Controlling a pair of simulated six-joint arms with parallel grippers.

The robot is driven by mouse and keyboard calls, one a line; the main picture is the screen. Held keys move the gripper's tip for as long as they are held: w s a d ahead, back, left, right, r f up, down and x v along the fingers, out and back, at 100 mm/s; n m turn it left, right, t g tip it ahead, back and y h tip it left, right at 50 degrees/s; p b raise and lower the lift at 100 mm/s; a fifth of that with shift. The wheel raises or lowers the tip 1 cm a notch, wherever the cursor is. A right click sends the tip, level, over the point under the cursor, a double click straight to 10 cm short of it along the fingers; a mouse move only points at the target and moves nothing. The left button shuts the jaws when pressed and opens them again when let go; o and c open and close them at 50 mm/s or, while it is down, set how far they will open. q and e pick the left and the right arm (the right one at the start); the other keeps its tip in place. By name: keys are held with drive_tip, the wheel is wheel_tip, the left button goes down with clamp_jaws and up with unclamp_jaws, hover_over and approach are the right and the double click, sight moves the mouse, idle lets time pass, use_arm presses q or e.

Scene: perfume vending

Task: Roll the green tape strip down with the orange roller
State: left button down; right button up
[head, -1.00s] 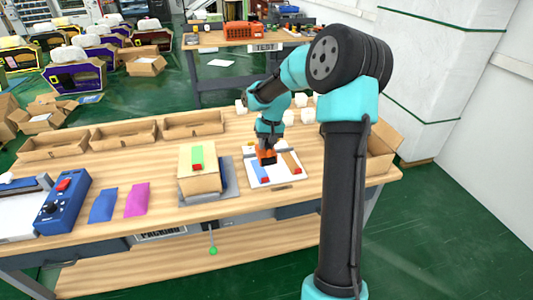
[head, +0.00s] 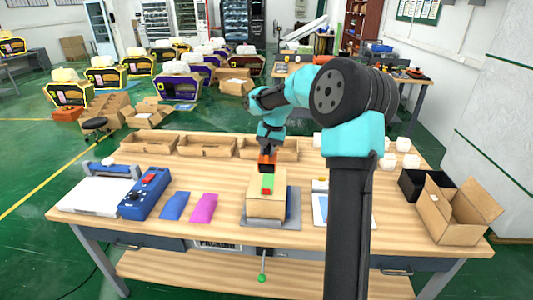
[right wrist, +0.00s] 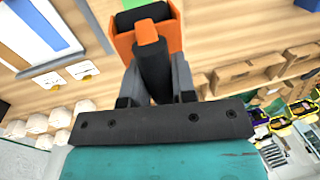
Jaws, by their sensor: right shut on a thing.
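The green tape strip (head: 267,184) lies on top of a tan cardboard box (head: 265,208) that stands on a grey plate (head: 290,217). My right gripper (head: 267,151) is just beyond the strip and shut on the orange roller (head: 267,162). In the right wrist view the gripper's fingers (right wrist: 157,88) clasp the roller's dark handle, and the orange frame (right wrist: 145,35) with its black drum points away from them. Whether the drum touches the strip is unclear. My left gripper is out of view.
A white tray (head: 319,218) with a blue strip lies right of the box, partly behind my arm. Purple (head: 203,208) and blue (head: 175,206) packets and a blue control box (head: 145,195) lie left. Empty cartons line the back. An open carton (head: 455,218) stands far right.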

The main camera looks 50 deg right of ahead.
drive_tip(key=shift+f, duration=0.1)
drive_tip(key=shift+f, duration=2.8)
drive_tip(key=shift+f, duration=0.65)
drive_tip(key=shift+d, duration=0.15)
drive_tip(key=shift+w+d, duration=0.4)
drive_tip(key=shift+d, duration=0.1)
drive_tip(key=shift+w+d, duration=0.2)
drive_tip(key=shift+d, duration=0.05)
drive_tip(key=shift+w+d, duration=0.15)
idle(0.3)
